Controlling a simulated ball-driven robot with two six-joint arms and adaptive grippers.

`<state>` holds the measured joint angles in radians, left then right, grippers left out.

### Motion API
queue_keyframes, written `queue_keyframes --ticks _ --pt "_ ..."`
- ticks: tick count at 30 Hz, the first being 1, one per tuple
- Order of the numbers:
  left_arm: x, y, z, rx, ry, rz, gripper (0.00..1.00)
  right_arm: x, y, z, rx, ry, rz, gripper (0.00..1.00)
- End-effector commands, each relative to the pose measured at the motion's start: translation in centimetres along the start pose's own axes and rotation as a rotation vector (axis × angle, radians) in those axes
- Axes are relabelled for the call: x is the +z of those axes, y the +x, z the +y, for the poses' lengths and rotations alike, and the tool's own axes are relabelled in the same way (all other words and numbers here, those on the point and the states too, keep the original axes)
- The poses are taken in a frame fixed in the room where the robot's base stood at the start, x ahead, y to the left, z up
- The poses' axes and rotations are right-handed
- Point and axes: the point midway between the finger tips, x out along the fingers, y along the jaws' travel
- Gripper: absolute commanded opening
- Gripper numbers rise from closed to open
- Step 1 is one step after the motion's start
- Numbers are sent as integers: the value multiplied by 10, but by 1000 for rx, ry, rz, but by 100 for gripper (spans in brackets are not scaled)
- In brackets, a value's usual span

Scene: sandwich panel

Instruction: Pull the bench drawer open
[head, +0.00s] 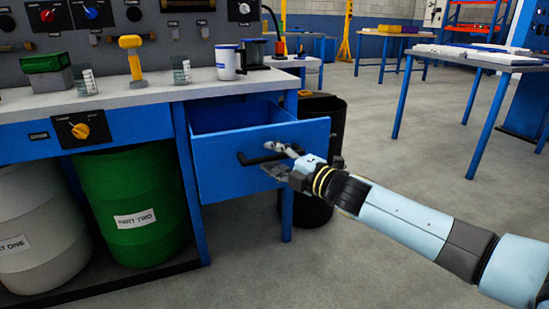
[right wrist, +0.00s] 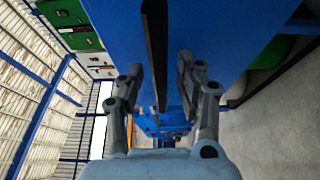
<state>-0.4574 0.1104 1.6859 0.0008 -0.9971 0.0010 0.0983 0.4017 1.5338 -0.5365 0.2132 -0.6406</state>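The blue bench drawer (head: 262,165) stands partly pulled out, and its empty-looking inside shows over the front panel. Its black bar handle (head: 255,159) is on the front panel and also shows in the right wrist view (right wrist: 155,45), running between my fingers. My right gripper (head: 277,161) is at the right part of the handle, with its fingers apart on either side of the bar. In the right wrist view, my right gripper (right wrist: 158,82) shows gaps between the bar and both fingers. My left gripper is not in view.
A green barrel (head: 140,205) stands under the bench and a black bin (head: 318,120) behind the drawer. The floor in front is clear.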

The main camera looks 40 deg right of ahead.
Motion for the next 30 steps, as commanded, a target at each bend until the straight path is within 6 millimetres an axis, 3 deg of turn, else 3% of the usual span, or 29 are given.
queue_keyframes --ticks 11,30 --pt "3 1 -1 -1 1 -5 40 0 -12 -1 -2 -1 0 36" --pt "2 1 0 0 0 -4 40 0 -107 -1 -3 -1 3 36"
